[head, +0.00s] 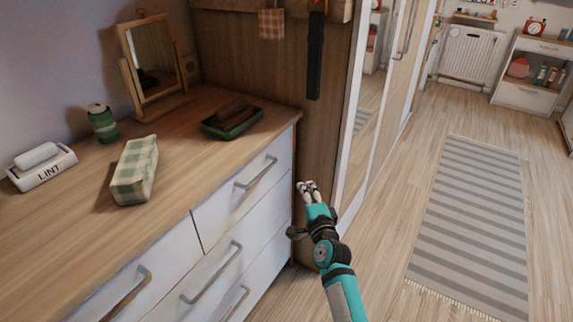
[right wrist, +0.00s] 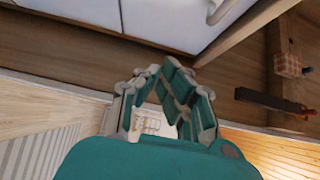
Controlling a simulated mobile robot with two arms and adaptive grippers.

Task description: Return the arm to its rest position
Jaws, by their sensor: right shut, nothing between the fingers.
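My right gripper (head: 308,188) is in front of the dresser's right end in the head view, beside the white drawer fronts and apart from them. Its teal arm comes up from the bottom of the picture. In the right wrist view the gripper's fingers (right wrist: 168,95) are shut with nothing held between them. My left gripper is in neither view.
The dresser (head: 80,240) carries a lint tray (head: 42,172), a green jar (head: 102,123), a checked box (head: 134,170), a mirror (head: 152,58) and a green tray (head: 232,132). Drawer handles (head: 256,172) stick out near my arm. The floor beside the striped rug (head: 470,220) is clear.

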